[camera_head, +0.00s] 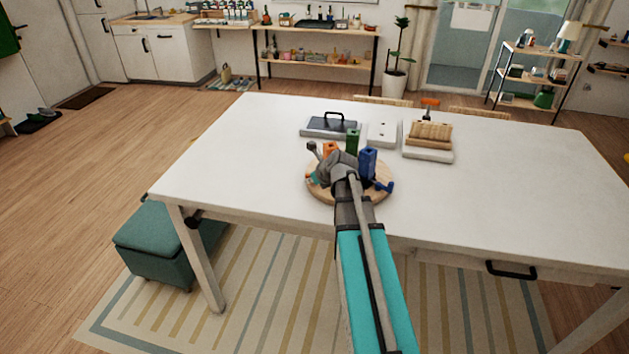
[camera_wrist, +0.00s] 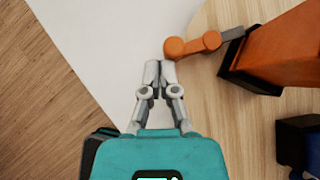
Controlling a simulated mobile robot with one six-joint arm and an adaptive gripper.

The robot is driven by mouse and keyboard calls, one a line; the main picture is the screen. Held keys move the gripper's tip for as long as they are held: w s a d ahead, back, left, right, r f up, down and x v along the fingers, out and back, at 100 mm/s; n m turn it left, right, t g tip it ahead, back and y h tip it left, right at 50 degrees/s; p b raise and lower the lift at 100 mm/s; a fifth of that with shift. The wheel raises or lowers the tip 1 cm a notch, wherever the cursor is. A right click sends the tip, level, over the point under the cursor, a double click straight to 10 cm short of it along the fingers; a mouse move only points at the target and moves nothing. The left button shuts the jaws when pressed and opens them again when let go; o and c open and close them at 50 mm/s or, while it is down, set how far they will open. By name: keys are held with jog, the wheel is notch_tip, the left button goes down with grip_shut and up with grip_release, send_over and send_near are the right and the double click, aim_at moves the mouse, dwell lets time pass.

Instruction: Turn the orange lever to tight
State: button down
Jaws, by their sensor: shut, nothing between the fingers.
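The orange lever (camera_wrist: 196,44) has a rounded end and joins a dark grey piece on the side of an orange block (camera_wrist: 275,48). The block stands on a round wooden board (camera_wrist: 206,110), and its top also shows in the head view (camera_head: 330,147). My gripper (camera_wrist: 161,66) is shut and empty. Its fingertips are right beside the lever's rounded end, on the left and lower side; I cannot tell if they touch. In the head view my arm hides the lever and much of the board (camera_head: 325,197).
A blue block (camera_head: 367,162) with a blue lever (camera_head: 385,187) and a green block (camera_head: 352,140) stand on the board too. Behind are a grey tray with a black handle (camera_head: 332,125), a white plate (camera_head: 382,134) and a wooden roller-like item (camera_head: 430,134). The white table (camera_head: 500,190) is clear at right.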

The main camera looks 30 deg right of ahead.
aim_at(306, 175)
jog(key=shift+w+a, duration=0.4)
jog(key=shift+w, duration=0.1)
jog(key=shift+w+a, duration=0.45)
jog(key=shift+w, duration=0.35)
jog(key=shift+d, duration=0.15)
jog(key=shift+w+d, duration=0.2)
jog(key=shift+d, duration=0.45)
jog(key=shift+s+a+r, duration=0.1)
jog(key=shift+r, duration=0.05)
